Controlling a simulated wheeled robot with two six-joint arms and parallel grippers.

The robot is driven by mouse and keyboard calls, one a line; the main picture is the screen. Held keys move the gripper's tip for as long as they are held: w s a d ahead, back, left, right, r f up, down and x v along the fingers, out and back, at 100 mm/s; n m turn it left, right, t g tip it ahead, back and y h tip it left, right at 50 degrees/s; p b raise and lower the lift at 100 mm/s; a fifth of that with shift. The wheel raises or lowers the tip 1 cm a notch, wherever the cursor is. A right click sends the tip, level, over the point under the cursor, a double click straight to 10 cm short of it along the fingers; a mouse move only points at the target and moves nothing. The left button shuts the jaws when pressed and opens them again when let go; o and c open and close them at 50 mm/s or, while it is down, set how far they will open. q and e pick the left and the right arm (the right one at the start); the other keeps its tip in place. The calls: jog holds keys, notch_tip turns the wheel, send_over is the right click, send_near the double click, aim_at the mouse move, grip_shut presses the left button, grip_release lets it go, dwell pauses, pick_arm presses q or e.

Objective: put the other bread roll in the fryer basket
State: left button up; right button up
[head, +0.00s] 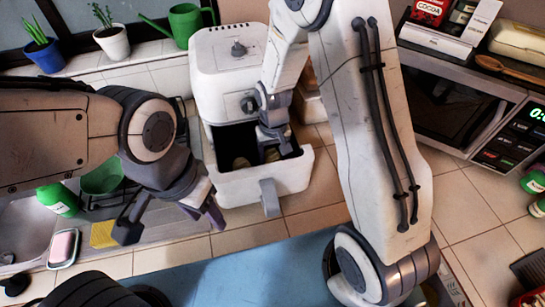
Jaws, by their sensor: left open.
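The white fryer (228,62) stands against the back wall with its basket (240,188) pulled out. One bread roll (240,163) lies inside the dark basket, toward its left. My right gripper (273,152) reaches down into the right side of the basket. A pale, roll-like shape (272,155) shows at its fingertips; whether the fingers hold it is not clear. My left gripper (168,222) is open and empty, left of the basket and over the counter's front part.
A sink with a green bowl (103,178), a green bottle (60,199) and a yellow sponge (103,234) is at left. A microwave (455,105) stands at right. Potted plants (112,42) and a watering can (186,24) line the sill. Tiled counter before the basket is clear.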

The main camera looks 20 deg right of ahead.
jog(key=shift+f, duration=0.45)
jog(key=shift+f, duration=0.1)
jog(key=o, duration=1.3)
